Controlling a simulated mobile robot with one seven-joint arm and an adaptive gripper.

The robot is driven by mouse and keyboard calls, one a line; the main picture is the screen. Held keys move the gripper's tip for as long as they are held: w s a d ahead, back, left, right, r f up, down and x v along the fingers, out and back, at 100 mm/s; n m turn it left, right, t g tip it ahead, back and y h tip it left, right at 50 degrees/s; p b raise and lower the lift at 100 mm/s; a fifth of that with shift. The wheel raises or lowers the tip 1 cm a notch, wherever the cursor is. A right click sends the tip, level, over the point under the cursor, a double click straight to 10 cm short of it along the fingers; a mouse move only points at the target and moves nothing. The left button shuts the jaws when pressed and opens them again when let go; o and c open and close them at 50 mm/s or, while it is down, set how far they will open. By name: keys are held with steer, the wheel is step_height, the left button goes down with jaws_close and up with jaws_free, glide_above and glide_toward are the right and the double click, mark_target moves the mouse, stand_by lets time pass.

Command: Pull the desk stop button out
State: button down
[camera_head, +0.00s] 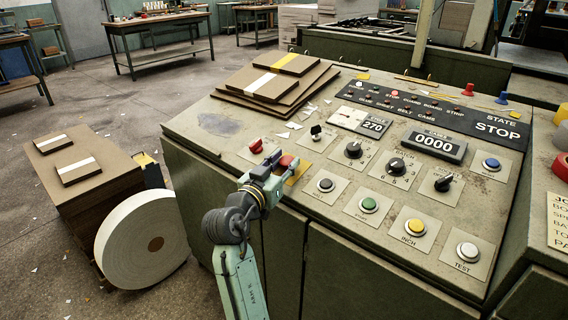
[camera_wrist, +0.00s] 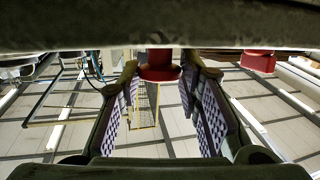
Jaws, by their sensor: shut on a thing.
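The desk stop button (camera_head: 287,160) is a red mushroom head on a yellow plate at the near left of the sloping control desk. My gripper (camera_head: 274,164) is at it and partly covers it in the head view. In the wrist view the red button (camera_wrist: 160,66) shows between the fingertips of my gripper (camera_wrist: 158,78), whose ribbed purple pads stand on both sides of it. The fingers are shut on the button. Its upper part is cut off by a dark edge. I cannot tell how far out the button stands.
A second red knob (camera_head: 256,145) is close by on the left, also in the wrist view (camera_wrist: 258,62). Black selector knobs (camera_head: 354,149) and a green button (camera_head: 370,204) lie to the right. The state display (camera_head: 498,128) reads STOP. Stacked boards (camera_head: 277,82) lie behind.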

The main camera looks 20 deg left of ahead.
steer(key=shift+s+r, duration=0.15)
steer(key=shift+r, duration=0.5)
steer(key=c, duration=1.4)
jaws_free()
steer(key=shift+c, duration=0.2)
steer(key=shift+o, duration=1.4)
steer(key=shift+f, duration=0.1)
steer(key=s+a, duration=0.1)
steer(key=s, duration=1.1)
steer(key=shift+a, duration=0.3)
